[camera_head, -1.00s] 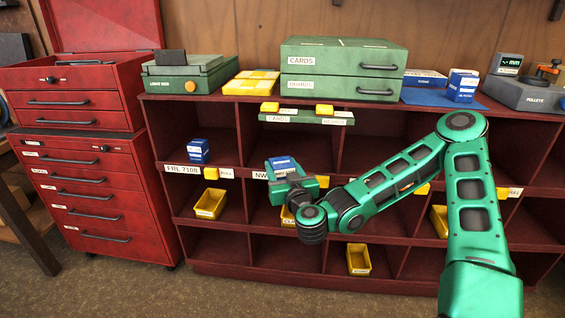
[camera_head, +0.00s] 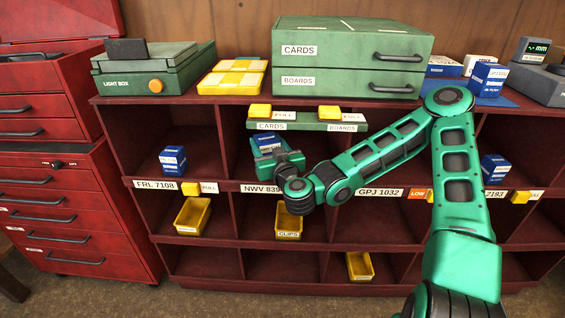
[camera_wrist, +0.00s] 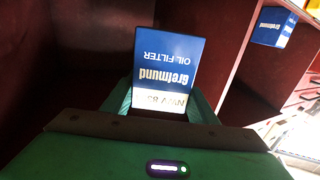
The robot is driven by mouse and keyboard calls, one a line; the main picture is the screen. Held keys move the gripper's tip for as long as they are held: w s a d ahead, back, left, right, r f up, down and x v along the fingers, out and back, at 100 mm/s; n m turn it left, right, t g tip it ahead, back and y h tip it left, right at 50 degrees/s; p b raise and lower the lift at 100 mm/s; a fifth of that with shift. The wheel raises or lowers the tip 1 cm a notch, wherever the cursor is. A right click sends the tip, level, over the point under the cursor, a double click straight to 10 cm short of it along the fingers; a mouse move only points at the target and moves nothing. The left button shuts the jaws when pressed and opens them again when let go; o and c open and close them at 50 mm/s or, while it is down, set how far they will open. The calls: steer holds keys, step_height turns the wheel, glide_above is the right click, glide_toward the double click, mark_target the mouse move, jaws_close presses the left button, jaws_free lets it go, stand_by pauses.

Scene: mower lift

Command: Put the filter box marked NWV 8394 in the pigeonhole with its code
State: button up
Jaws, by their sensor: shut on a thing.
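A blue and white oil filter box (camera_head: 268,143) is in my gripper (camera_head: 279,160). In the wrist view the box (camera_wrist: 168,62) shows upside-down print, with a white band reading NWV 83 and the rest hidden by the gripper. My gripper (camera_wrist: 160,108) is shut on its near end. The box is at or inside this pigeonhole's mouth, above the label; how deep is unclear. Dark red walls surround it in the wrist view.
Another blue box (camera_head: 173,160) stands in the FRL 7108 pigeonhole to the left. A green CARDS/BOARDS ledge (camera_head: 308,125) overhangs close above my gripper. Yellow bins (camera_head: 193,215) sit in the lower row. A blue box (camera_head: 496,168) is at the right, behind my arm.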

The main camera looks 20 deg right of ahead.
steer(key=w+d+f, duration=0.2)
steer(key=shift+w+d, duration=0.15)
steer(key=shift+d, duration=0.15)
steer(key=shift+w+d+f, duration=0.25)
steer(key=shift+w+f, duration=0.1)
steer(key=shift+f, duration=0.1)
steer(key=w+d+f, duration=0.3)
steer(key=d, duration=0.1)
steer(key=shift+w+d, duration=0.35)
steer(key=shift+f, duration=2.1)
steer(key=o, duration=1.3)
steer(key=shift+s, duration=0.15)
